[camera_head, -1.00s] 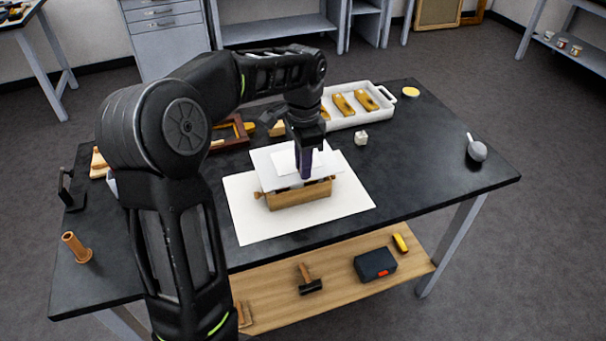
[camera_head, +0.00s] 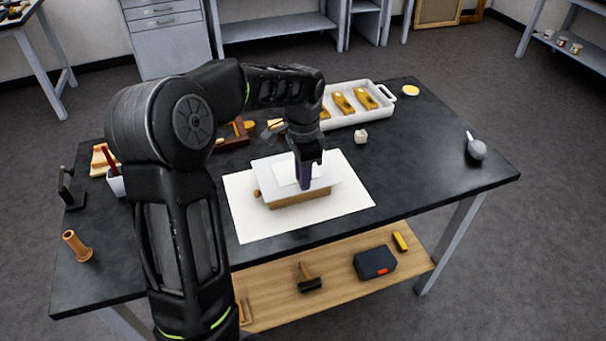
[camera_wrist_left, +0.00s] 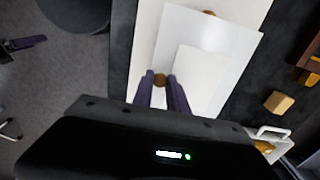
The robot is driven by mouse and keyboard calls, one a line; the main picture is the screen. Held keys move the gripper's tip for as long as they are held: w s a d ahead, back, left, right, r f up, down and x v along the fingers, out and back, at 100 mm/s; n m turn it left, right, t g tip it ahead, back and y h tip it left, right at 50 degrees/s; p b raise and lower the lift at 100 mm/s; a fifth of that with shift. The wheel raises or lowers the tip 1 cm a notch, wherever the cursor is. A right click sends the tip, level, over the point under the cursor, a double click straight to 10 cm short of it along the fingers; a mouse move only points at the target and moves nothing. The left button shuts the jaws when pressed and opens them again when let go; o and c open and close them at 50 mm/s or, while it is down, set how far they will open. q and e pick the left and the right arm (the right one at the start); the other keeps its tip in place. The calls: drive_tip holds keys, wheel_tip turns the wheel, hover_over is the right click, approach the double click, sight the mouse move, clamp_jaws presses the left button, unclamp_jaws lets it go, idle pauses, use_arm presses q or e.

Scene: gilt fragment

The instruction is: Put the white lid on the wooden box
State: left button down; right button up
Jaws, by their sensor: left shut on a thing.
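The white lid (camera_head: 268,173) is a flat plate with a smaller white raised panel on top. My left gripper (camera_head: 304,183) is shut on the lid, pointing down near its front right part. The wooden box (camera_head: 300,199) is under the lid, and only its lower front and a round knob at its left end show in the head view. I cannot tell whether the lid touches the box. In the left wrist view, the lid (camera_wrist_left: 190,38) lies beyond my left fingertips (camera_wrist_left: 161,88), with wooden knobs showing at its edges. My right gripper is not in view.
The box stands on a white sheet (camera_head: 245,215) on the dark table (camera_head: 430,195). The table is clear to the right, up to a grey scoop (camera_head: 477,150).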

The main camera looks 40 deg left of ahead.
use_arm(q)
drive_tip(key=shift+f, duration=0.4)
drive_tip(key=c, duration=1.3)
unclamp_jaws()
drive_tip(key=shift+r, duration=0.15)
drive_tip(key=shift+r, duration=0.3)
wheel_tip(320, 180, up, 12)
drive_tip(key=shift+r+p, duration=0.2)
drive_tip(key=shift+p, duration=0.65)
